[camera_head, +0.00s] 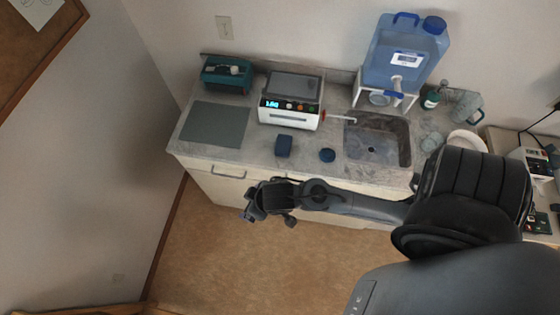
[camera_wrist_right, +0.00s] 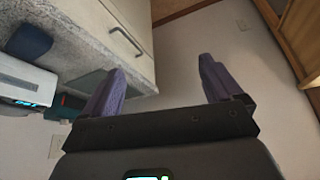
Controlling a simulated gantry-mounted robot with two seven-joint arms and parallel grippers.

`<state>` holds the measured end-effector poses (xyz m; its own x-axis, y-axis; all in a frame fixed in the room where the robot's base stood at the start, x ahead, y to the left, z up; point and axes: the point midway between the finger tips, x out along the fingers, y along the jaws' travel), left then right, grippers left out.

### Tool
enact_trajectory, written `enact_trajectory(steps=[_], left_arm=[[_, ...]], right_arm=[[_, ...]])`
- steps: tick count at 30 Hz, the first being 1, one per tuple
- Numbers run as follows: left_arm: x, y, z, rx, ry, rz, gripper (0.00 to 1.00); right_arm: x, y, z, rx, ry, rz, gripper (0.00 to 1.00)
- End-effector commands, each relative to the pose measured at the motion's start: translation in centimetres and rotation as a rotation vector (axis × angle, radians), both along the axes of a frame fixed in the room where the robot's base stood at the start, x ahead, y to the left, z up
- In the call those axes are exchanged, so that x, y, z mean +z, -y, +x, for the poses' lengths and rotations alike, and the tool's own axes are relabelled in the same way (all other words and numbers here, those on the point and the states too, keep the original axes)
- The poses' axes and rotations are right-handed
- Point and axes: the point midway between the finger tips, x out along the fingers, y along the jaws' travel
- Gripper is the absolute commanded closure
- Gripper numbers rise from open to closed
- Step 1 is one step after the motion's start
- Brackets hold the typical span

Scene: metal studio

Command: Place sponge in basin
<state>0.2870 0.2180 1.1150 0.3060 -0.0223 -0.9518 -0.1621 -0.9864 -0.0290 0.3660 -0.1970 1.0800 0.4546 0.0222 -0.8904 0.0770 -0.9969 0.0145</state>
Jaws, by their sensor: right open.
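A dark blue block, which looks like the sponge (camera_head: 284,145), lies on the grey counter near its front edge, left of the sink. It also shows at the upper left of the right wrist view (camera_wrist_right: 29,42). The basin (camera_head: 376,138) is a grey stone sink set into the counter at the right. My right gripper (camera_head: 256,204) is in front of the counter, apart from the sponge. In the right wrist view its two purple fingers (camera_wrist_right: 160,80) are spread, with nothing between them. My left gripper is not in view.
A white device with a lit display (camera_head: 290,102) stands behind the sponge. A grey mat (camera_head: 215,124) and a teal box (camera_head: 226,74) are at the left. A blue water container (camera_head: 405,55) stands behind the basin.

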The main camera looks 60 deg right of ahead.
Motion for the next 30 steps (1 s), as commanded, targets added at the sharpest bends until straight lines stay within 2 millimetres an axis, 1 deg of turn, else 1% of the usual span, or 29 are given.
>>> enact_trajectory(steps=[1,3,6,10,14,26,30], left_arm=[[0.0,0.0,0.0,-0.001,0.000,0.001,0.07],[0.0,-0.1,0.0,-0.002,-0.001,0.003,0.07],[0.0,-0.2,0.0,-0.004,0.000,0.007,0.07],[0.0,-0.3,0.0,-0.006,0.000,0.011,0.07],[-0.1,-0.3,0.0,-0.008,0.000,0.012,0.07],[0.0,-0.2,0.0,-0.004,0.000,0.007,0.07],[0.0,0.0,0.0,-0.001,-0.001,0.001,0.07]], right_arm=[[0.8,0.2,-1.7,0.005,-0.028,-0.006,0.07],[1.7,0.7,-3.5,0.024,-0.064,-0.021,0.07],[2.6,1.4,-5.7,0.049,-0.110,-0.032,0.07],[3.3,1.9,-7.4,0.072,-0.147,-0.036,0.06],[3.5,2.1,-8.0,0.082,-0.161,-0.036,0.06],[3.5,2.1,-8.0,0.086,-0.160,-0.039,0.06],[3.5,2.1,-8.0,0.125,-0.162,-0.055,0.06]])
